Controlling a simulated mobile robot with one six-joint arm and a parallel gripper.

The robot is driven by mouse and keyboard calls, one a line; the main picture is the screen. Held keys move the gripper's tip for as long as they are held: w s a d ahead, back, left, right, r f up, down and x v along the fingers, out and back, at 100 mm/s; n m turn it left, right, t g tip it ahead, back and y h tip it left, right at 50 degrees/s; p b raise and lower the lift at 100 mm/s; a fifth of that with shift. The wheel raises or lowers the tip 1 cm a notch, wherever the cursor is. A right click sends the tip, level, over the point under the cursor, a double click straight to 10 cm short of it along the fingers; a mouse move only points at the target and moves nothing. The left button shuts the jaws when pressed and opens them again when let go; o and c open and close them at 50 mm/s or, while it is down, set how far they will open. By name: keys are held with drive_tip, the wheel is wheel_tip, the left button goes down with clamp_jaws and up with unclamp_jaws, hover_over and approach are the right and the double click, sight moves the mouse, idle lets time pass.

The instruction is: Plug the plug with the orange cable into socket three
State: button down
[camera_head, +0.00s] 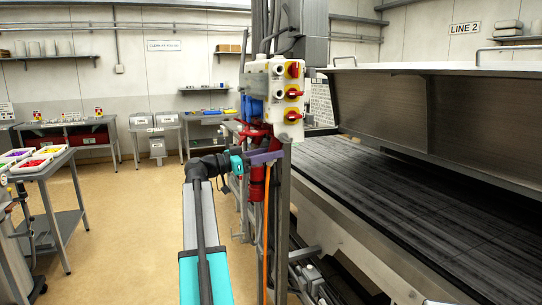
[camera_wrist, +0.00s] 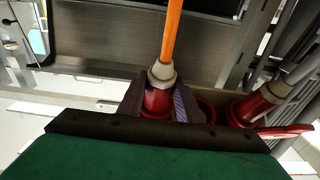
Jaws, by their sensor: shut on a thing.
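In the wrist view my gripper (camera_wrist: 157,105) is shut on a red plug (camera_wrist: 157,100) with a pale collar, and an orange cable (camera_wrist: 172,35) runs from it to the top of the picture. In the head view my gripper (camera_head: 264,157), with a purple finger, is beside the post below the switch panel. The orange cable (camera_head: 266,235) hangs straight down there. Red sockets (camera_head: 252,131) and blue sockets (camera_head: 252,108) are on the panel's left side, above my gripper. No socket numbers are readable, so I cannot tell which is socket three. The plug's front end is hidden.
Another red plug (camera_wrist: 254,104) with a grey cable is just right of my gripper in the wrist view. The panel (camera_head: 274,88) has several red rotary switches. The dryer hood and dark belt (camera_head: 430,195) lie to the right. Open floor (camera_head: 120,220) is to the left.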

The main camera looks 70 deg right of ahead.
drive_tip(key=shift+r, duration=0.25)
drive_tip(key=c, duration=1.2)
unclamp_jaws()
drive_tip(key=shift+s, duration=0.1)
drive_tip(key=shift+f, duration=0.1)
drive_tip(key=shift+w+a+f, duration=0.1)
drive_tip(key=shift+w+a, duration=0.2)
drive_tip(key=shift+w, duration=0.1)
drive_tip(key=b+v, duration=0.3)
drive_tip(key=v, duration=0.9)
drive_tip(key=shift+w+a, duration=0.2)
drive_tip(key=shift+w, duration=0.15)
drive_tip(key=shift+w, duration=0.1)
